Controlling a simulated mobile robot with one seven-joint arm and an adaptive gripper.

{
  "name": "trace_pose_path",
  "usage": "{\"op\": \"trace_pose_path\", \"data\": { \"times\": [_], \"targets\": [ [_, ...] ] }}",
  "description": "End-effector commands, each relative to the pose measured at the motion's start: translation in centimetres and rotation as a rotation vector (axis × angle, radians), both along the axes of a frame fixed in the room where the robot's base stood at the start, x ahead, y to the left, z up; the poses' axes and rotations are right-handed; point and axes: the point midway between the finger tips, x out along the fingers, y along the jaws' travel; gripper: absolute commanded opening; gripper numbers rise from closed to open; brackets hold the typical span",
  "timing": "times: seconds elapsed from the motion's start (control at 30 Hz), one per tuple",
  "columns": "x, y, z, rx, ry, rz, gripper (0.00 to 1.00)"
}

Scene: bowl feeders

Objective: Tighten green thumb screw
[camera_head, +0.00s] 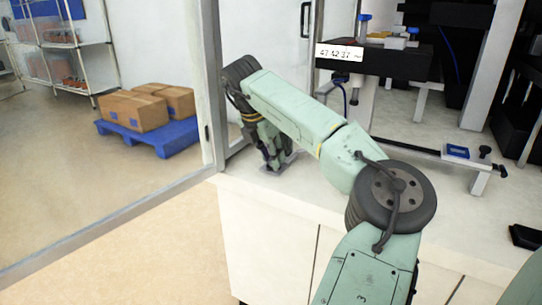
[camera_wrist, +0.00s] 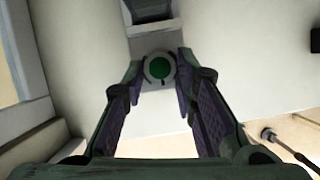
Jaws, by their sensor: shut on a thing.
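The green thumb screw (camera_wrist: 159,69) shows in the wrist view as a round green top inside a pale ring, at the top middle. My gripper (camera_wrist: 160,75) has one finger on each side of it, with the fingertips closed on the ring's sides. In the head view my gripper (camera_head: 275,163) points down at the left end of the white counter. The screw itself is hidden there behind the fingers. A small grey plate (camera_head: 290,163) lies at the fingertips on the counter.
The white counter (camera_head: 330,200) is mostly clear right of my gripper. A glass wall frame (camera_head: 214,80) stands close on the left. A black feeder unit (camera_head: 385,65) with a number display stands behind. A small blue-topped block (camera_head: 456,151) is at right.

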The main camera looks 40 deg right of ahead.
Motion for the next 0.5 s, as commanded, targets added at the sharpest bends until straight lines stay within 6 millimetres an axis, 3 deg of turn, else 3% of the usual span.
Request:
{"op": "trace_pose_path", "data": {
  "times": [0.17,0.2,0.3,0.5],
  "targets": [
    [-0.01,0.05,-0.01,0.002,0.001,0.001,0.0],
    [0.0,0.05,-0.01,0.002,0.001,0.002,0.27],
    [0.0,0.04,-0.01,0.001,0.001,0.002,0.34],
    [0.0,0.02,-0.01,0.001,0.0,0.002,0.34]
  ]
}}
